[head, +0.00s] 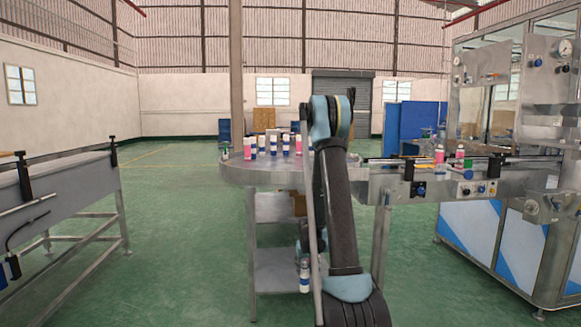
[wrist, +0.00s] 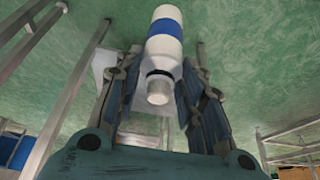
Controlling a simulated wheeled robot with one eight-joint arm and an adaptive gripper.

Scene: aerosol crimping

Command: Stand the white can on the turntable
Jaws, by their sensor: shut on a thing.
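The white can (wrist: 165,22) has a blue band and a narrower pale cap. In the wrist view it sits between the two fingers of my gripper (wrist: 166,60), which is shut on it, with the cap end toward my palm. In the head view the can (head: 304,277) hangs roughly upright, lower than the turntable (head: 236,174) top and in front of its lower shelf. My gripper is small and partly hidden by my arm there. The turntable is a round grey metal table, and several pink and white-blue cans (head: 253,146) stand on it. My arm hides its right part.
A conveyor (head: 395,178) with a few cans runs right from the turntable to a large machine (head: 520,200) with glass panels. A grey metal bench (head: 80,185) stands at the left. Green floor is clear between the bench and the turntable.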

